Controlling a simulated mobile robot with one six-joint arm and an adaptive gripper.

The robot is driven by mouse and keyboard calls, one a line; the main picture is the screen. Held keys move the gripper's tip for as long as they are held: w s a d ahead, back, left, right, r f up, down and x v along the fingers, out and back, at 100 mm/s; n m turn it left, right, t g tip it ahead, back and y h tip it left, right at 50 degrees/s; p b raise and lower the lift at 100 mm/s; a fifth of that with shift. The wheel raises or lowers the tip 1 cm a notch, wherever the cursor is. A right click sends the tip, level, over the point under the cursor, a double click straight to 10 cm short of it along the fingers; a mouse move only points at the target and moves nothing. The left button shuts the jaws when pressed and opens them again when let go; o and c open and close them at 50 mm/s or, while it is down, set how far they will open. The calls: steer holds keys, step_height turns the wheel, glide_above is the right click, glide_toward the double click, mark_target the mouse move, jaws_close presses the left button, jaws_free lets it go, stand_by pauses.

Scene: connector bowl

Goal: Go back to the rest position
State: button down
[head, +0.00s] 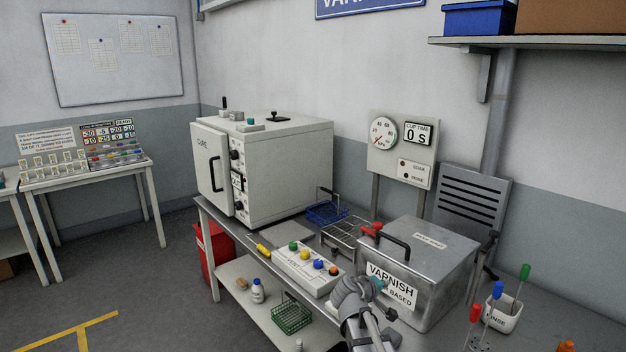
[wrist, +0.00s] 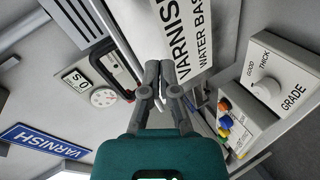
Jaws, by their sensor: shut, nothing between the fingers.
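My gripper (wrist: 159,68) is shut and empty, its two grey fingers close together in the wrist view. The fingertips are hard to make out there. In the wrist view the varnish label (wrist: 190,40) lies just beyond the fingers. I cannot tell whether they touch the box. The box's lid is down, with a dark handle (head: 392,239) on top.
A sloped button panel (head: 308,275) lies left of my gripper. A cream cure oven (head: 285,165) stands behind it. A blue wire basket (head: 326,213) is near the oven. A rinse cup (head: 502,318) and upright coloured-handled tools stand at the right. A gauge board (head: 401,150) rises behind the box.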

steer(key=s+a+f+m+g+y, duration=0.1)
steer(key=s+f+m+g+y, duration=0.1)
steer(key=s, duration=0.5)
steer(key=s+a+f+m+g+y, duration=0.1)
steer(key=s+f+g+y, duration=0.3)
steer(key=s, duration=0.3)
steer(key=s+a+f+m+g+y+p, duration=0.1)
steer(key=s+f+m+g+y, duration=0.1)
steer(key=s, duration=0.5)
steer(key=shift+s+a+f+m+g+y, duration=0.35)
steer(key=shift+f+g+y, duration=0.35)
steer(key=shift+f, duration=0.25)
